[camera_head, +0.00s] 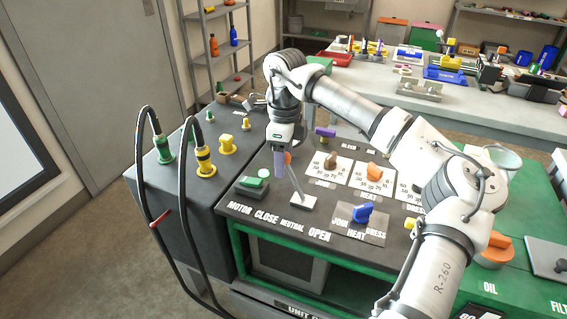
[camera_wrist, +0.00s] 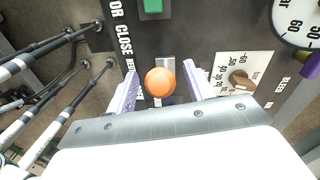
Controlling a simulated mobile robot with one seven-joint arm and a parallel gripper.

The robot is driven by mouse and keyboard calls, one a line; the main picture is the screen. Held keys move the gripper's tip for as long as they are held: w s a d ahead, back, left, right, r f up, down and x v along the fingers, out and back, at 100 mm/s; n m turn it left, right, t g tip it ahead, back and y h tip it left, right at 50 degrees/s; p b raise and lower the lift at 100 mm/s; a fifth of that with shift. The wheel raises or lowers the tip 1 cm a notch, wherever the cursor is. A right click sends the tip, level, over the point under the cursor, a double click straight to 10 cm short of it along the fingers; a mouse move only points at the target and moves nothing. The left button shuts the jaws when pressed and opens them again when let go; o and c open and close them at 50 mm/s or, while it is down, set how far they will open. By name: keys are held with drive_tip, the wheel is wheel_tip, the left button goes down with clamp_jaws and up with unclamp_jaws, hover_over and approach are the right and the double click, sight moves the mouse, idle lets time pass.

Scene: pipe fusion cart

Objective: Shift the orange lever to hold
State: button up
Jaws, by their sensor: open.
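The orange lever is a silver rod (camera_head: 296,182) rising from a pale base plate on the dark panel, its top tilted left in the head view. Its round orange knob (camera_wrist: 160,82) sits between my two fingers in the wrist view. My gripper (camera_head: 280,163) points down at the knob, with purple fingers. My gripper (camera_wrist: 161,88) is open, with a gap on each side of the knob. The panel by the lever reads CLOSE, NEUTRAL and OPEN; I see no readable "hold" mark. In the head view my fingers partly hide the knob.
A green switch (camera_head: 253,184) sits left of the lever. A blue selector knob (camera_head: 363,212) and an orange dial knob (camera_head: 374,171) are to its right. Yellow (camera_head: 204,160) and green plugs with black cables stand at left. A table with tools is behind.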

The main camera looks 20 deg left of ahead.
drive_tip(key=shift+f, duration=1.15)
clamp_jaws()
